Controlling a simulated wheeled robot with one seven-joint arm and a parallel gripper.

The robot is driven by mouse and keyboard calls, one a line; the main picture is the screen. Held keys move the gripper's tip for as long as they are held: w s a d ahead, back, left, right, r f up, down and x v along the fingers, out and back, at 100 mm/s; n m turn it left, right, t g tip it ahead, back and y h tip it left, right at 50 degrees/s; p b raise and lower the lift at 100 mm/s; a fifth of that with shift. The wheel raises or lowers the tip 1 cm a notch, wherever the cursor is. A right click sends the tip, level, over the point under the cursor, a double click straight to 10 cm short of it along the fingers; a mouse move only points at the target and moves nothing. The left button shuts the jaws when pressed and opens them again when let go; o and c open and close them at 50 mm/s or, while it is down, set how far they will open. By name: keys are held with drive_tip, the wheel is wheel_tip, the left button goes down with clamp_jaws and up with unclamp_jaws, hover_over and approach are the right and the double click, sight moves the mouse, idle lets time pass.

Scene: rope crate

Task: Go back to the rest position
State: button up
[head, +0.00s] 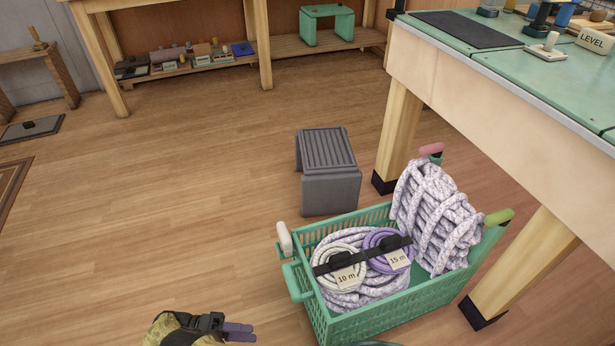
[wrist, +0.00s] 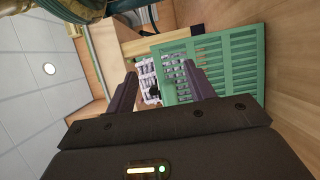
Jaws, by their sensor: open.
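My gripper (head: 238,331) is at the bottom of the head view, to the left of the green crate (head: 385,315) and apart from it. In the wrist view my gripper (wrist: 160,72) has its two dark fingers spread with nothing held between them. The slatted wall of the crate (wrist: 237,62) shows beyond the fingers. The crate stands on the floor and holds a white rope coil (head: 340,270), a purple rope coil (head: 383,243) and a large pale rope bundle (head: 435,220). Tags on the two coils read 10 m and 15 m.
A grey step stool (head: 330,190) stands behind the crate. A green-topped workbench (head: 480,85) with wooden legs stands at the right. A low shelf (head: 190,66) with small items is at the back.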

drive_tip(key=w+d+r+g+y+p, duration=0.1)
drive_tip(key=w+d+r+y+p, duration=0.1)
drive_tip(key=w+d+r+y, duration=0.4)
drive_tip(key=w+d+r+g+y+p, duration=0.2)
drive_tip(key=w+d+r+p, duration=0.15)
drive_tip(key=r, duration=0.45)
drive_tip(key=w+d+r+g+y+p, duration=0.1)
drive_tip(key=w+d+r+y, duration=0.3)
drive_tip(key=r, duration=0.4)
drive_tip(key=s+d+r+t+y+p, duration=0.3)
drive_tip(key=s+d+r+t+p, duration=0.1)
drive_tip(key=d+r, duration=0.55)
drive_tip(key=s+d+r+t+y+p, duration=0.3)
drive_tip(key=d+r+t, duration=0.1)
drive_tip(key=d+r, duration=0.5)
wheel_tip(320, 180, up, 39)
drive_tip(key=p, duration=3.8)
drive_tip(key=shift+s+a+n, duration=0.2)
drive_tip(key=shift+a+n, duration=0.05)
drive_tip(key=shift+n, duration=0.05)
